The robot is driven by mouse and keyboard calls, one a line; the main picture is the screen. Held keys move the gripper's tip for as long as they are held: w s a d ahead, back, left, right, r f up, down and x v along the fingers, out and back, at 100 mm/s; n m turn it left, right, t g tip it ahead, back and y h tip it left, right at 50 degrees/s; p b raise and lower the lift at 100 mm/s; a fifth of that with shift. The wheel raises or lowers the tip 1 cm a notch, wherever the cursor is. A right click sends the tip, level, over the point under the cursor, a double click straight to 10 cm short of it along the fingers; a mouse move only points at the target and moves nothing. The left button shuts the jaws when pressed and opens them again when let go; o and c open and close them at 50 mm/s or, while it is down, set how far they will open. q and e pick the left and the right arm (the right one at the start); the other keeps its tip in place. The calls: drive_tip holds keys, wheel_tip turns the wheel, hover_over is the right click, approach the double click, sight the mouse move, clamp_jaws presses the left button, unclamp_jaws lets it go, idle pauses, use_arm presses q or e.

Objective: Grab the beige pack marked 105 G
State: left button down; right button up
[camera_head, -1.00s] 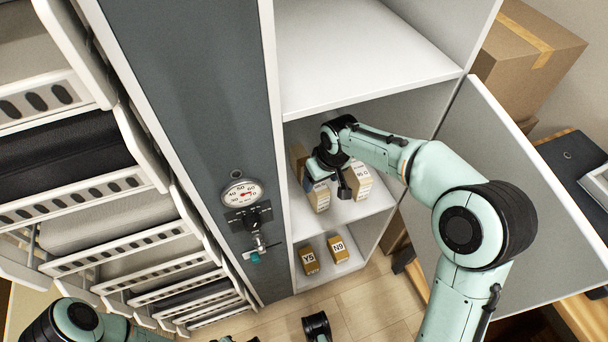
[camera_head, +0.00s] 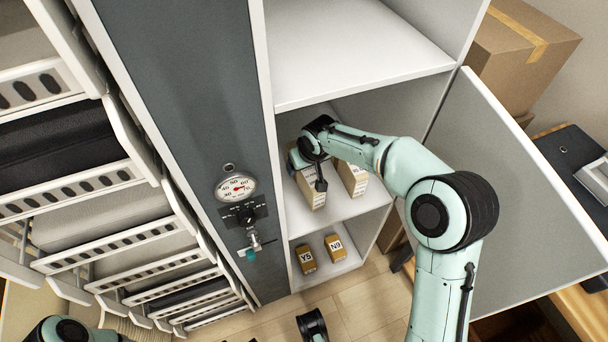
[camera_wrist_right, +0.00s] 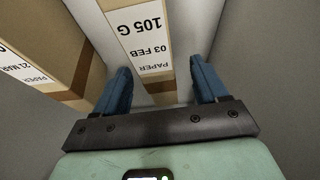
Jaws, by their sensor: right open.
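The beige pack marked 105 G (camera_wrist_right: 141,35) stands upright in the right wrist view, its white label upside down. It lies between the two blue fingers of my right gripper (camera_wrist_right: 162,88), with a visible gap at each side. In the head view I take it to be the left pack (camera_head: 312,194) on the middle shelf, partly covered by my right gripper (camera_head: 306,172). The gripper is open. My left gripper does not show; only parts of my left arm appear along the bottom edge.
A similar pack (camera_wrist_right: 42,48) marked 21 MAR stands close on the left in the wrist view, and to the right in the head view (camera_head: 352,178). Two small boxes, Y5 (camera_head: 306,259) and N9 (camera_head: 336,248), stand on the lower shelf. The cabinet door (camera_head: 510,190) hangs open at right.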

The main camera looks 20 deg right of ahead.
drive_tip(key=b+x, duration=0.1)
drive_tip(key=x, duration=0.3)
drive_tip(key=shift+s+d+f, duration=0.1)
drive_tip(key=shift+d+f, duration=0.05)
drive_tip(key=shift+d, duration=0.05)
drive_tip(key=shift+f, duration=0.25)
drive_tip(key=c, duration=1.3)
use_arm(q)
drive_tip(key=shift+w+a+f+t, duration=0.15)
drive_tip(key=shift+w+a+f, duration=0.15)
drive_tip(key=shift+w, duration=0.2)
drive_tip(key=shift+w+a+f+t, duration=0.15)
drive_tip(key=shift+w+a+f, duration=0.05)
drive_tip(key=shift+w+f, duration=0.25)
use_arm(e)
drive_tip(key=shift+r, duration=0.1)
use_arm(q)
drive_tip(key=shift+r, duration=0.1)
use_arm(e)
drive_tip(key=shift+r, duration=0.1)
